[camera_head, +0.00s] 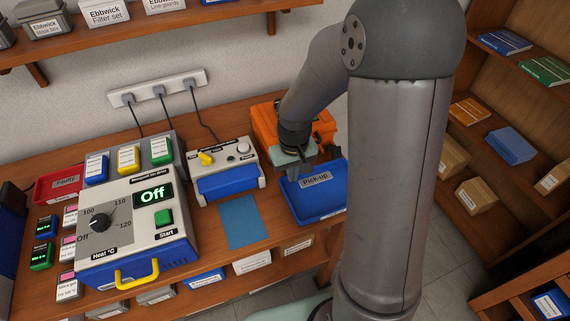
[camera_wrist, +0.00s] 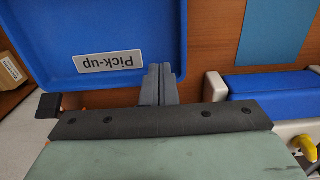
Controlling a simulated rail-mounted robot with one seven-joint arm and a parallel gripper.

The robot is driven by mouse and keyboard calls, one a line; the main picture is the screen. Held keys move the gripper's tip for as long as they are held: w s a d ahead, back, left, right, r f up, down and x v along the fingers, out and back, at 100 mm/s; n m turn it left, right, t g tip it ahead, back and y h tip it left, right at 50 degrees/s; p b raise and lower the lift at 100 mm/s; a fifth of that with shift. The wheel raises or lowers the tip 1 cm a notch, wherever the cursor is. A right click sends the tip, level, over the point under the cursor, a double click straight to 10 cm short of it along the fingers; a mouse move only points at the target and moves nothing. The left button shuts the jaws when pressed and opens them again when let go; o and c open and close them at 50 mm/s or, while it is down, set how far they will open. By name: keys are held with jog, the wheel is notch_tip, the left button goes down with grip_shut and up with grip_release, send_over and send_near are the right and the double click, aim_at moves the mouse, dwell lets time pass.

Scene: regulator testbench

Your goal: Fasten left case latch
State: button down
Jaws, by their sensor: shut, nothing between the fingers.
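The orange case (camera_head: 263,120) stands at the back right of the bench, behind the blue Pick-up tray. My arm and gripper hide much of its front. My gripper (camera_head: 299,173) is in front of the case, above the tray's back edge. In the wrist view, my gripper's two grey fingers (camera_wrist: 160,70) are together with nothing between them, close to the tray rim. A small black block (camera_wrist: 48,106) shows left of the gripper body; I cannot tell whether it is a case latch. I cannot make out the left latch or its state.
The blue Pick-up tray (camera_head: 318,203) looks empty. Left of it are a blue mat (camera_head: 239,222), a white-and-blue device (camera_head: 228,186) with a yellow lever, and the heater unit (camera_head: 137,225) reading Off. A power strip (camera_head: 157,91) is on the wall. Shelves (camera_head: 510,130) stand at right.

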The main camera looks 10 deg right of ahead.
aim_at(292, 188)
jog(key=shift+f+b, duration=1.85)
jog(key=shift+f, duration=0.4)
jog(key=shift+r, duration=0.1)
